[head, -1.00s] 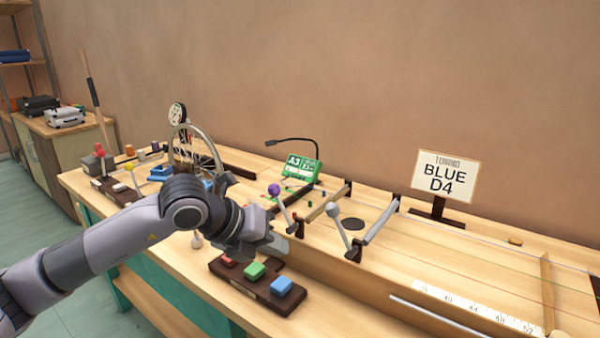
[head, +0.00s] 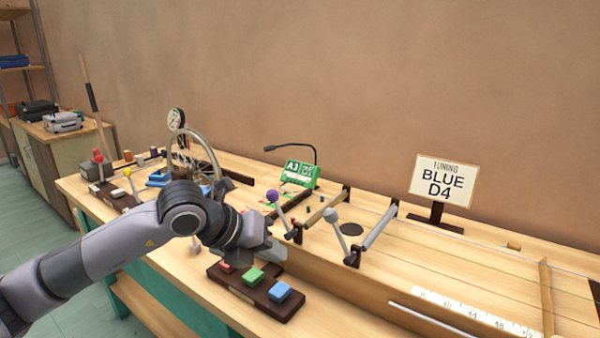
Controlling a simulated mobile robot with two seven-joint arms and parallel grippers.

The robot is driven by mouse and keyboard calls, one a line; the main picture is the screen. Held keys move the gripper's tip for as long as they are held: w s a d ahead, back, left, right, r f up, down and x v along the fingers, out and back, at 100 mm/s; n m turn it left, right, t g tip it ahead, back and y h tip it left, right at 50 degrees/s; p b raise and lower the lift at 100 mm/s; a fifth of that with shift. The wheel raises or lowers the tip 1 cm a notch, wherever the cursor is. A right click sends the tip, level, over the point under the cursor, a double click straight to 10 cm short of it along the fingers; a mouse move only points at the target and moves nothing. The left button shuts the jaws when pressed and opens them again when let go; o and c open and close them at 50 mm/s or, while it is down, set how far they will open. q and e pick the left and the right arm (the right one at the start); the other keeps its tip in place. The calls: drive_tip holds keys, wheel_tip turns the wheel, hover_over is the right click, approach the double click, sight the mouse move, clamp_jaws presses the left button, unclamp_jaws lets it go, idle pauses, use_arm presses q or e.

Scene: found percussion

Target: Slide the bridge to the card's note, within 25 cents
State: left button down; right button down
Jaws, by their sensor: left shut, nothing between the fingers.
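The tuning card (head: 443,181) reads "BLUE D4" and stands upright on a dark foot at the back right. A long wooden string board (head: 420,262) runs across the right, with thin coloured strings along it. A wooden bridge (head: 546,290) stands across the strings at the far right, near the high end of a white ruler (head: 470,312). A green tuner (head: 300,173) shows "A3"; its smaller text is too small to read. My left gripper (head: 274,254) is shut and empty, above and behind the button block, well left of the bridge. My right gripper is out of view.
A dark block with red, green and blue buttons (head: 280,291) sits at the bench front. A spoked wheel (head: 196,155) stands at the back left. A metal rod (head: 440,320) lies along the board's front.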

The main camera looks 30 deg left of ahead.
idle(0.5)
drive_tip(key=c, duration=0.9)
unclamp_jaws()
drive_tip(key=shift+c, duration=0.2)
